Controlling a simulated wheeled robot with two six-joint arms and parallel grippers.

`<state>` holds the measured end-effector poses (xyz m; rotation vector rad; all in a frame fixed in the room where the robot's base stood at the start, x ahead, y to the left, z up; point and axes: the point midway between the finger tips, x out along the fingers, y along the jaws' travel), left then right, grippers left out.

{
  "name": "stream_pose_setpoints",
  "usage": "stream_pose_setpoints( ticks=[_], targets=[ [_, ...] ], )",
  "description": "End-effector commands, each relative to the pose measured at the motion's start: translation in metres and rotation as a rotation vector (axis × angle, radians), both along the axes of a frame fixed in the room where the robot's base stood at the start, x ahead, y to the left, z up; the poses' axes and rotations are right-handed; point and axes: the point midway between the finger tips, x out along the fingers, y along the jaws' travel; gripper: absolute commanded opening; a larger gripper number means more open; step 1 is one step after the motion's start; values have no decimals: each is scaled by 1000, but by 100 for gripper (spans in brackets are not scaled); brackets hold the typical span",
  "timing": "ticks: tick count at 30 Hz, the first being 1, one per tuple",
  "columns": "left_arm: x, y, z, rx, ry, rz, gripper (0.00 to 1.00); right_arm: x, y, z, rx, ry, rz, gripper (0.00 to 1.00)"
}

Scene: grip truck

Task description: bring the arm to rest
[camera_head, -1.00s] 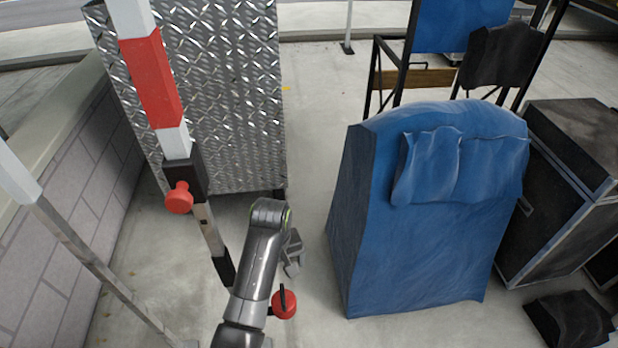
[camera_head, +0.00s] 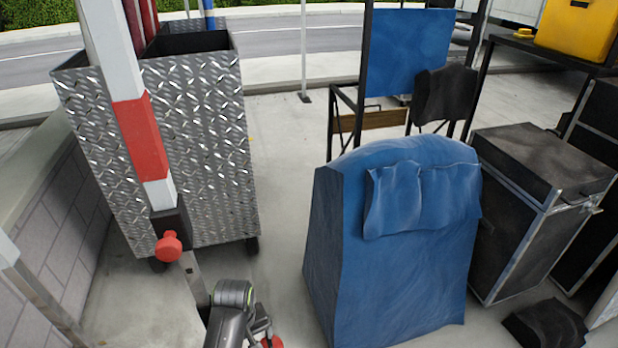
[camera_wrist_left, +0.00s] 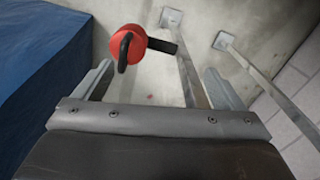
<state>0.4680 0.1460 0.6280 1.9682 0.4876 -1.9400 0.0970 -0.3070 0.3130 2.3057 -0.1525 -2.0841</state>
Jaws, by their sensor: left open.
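My left arm (camera_head: 228,318) shows at the bottom of the head view, bent, with part of the gripper (camera_head: 262,326) beside it. In the left wrist view the gripper (camera_wrist_left: 158,84) has its two fingers wide apart with nothing held between them. A red round piece with a black handle (camera_wrist_left: 130,48) lies beyond the fingertips, nearer the left finger. A red piece (camera_head: 272,342) also shows beside the gripper at the bottom of the head view, partly hidden. My right gripper is not in view.
A red-and-white pole (camera_head: 138,135) with a red knob (camera_head: 168,245) stands before a diamond-plate cart (camera_head: 205,150). A blue-covered object (camera_head: 390,270) stands to the right, black cases (camera_head: 515,220) beyond it. A block wall (camera_head: 50,215) borders the left. Concrete floor lies between cart and blue cover.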

Motion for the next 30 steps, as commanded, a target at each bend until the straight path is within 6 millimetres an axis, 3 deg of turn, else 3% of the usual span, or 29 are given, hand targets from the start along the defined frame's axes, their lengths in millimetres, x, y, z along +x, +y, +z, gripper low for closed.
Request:
stream_pose_setpoints(
  ticks=[3,8,11,14,17,21,25,30],
  targets=[
    [-7,7,-20,5,3,-26,91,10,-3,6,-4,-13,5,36],
    [-21,18,-54,10,-5,-71,91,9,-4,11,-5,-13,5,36],
    [-37,28,-84,15,-9,-111,91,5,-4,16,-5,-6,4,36],
    [-68,43,-123,18,-12,-161,91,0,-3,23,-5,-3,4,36],
    [-108,61,-162,24,-19,-215,91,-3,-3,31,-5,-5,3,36],
    [-180,89,-209,36,-30,-286,91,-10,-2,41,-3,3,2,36],
    [-256,116,-237,55,-39,-346,91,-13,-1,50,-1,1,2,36],
    [-338,145,-252,85,-51,-404,91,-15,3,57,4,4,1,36]
  ],
)
